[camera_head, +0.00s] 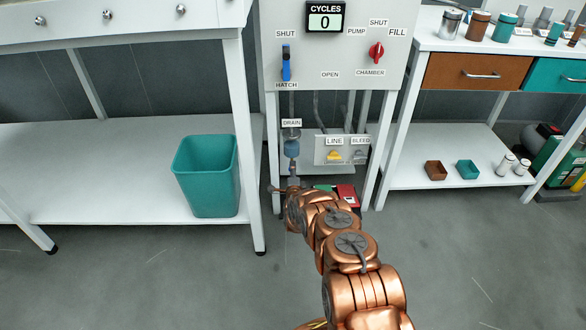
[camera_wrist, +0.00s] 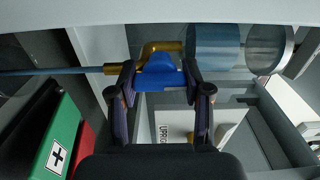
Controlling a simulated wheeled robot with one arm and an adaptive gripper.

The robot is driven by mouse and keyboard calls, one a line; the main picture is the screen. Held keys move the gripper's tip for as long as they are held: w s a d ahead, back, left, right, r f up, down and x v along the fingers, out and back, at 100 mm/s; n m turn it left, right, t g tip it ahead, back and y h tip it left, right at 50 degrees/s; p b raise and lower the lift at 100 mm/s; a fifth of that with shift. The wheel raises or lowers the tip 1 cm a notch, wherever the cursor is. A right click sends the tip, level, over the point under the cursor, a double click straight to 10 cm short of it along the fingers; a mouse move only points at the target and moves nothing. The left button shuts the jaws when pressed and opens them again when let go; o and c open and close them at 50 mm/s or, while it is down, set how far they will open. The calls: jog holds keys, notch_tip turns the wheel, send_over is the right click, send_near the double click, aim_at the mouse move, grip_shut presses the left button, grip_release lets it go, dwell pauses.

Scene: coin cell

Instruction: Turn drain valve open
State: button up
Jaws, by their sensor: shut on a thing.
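In the wrist view, the drain valve is a brass body (camera_wrist: 150,49) with a blue handle (camera_wrist: 160,76), set between a thin blue tube (camera_wrist: 60,71) and a blue cylinder (camera_wrist: 212,46). My gripper (camera_wrist: 160,70) has its two dark fingers shut on the blue handle, one on each side. In the head view, the DRAIN label (camera_head: 291,123) sits above the blue cylinder (camera_head: 292,149). My gripper is low beneath that cylinder, and the copper arm hides most of it. The handle's exact angle is hard to judge from the head view.
A panel with LINE and BLEED valves (camera_head: 342,150) is just right of the drain. A teal bin (camera_head: 207,175) stands to the left. White bench legs flank the space.

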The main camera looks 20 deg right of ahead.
dwell(0.6)
jog(key=o, duration=1.2)
jog(key=shift+s, duration=0.1)
jog(key=shift+v, duration=5.95)
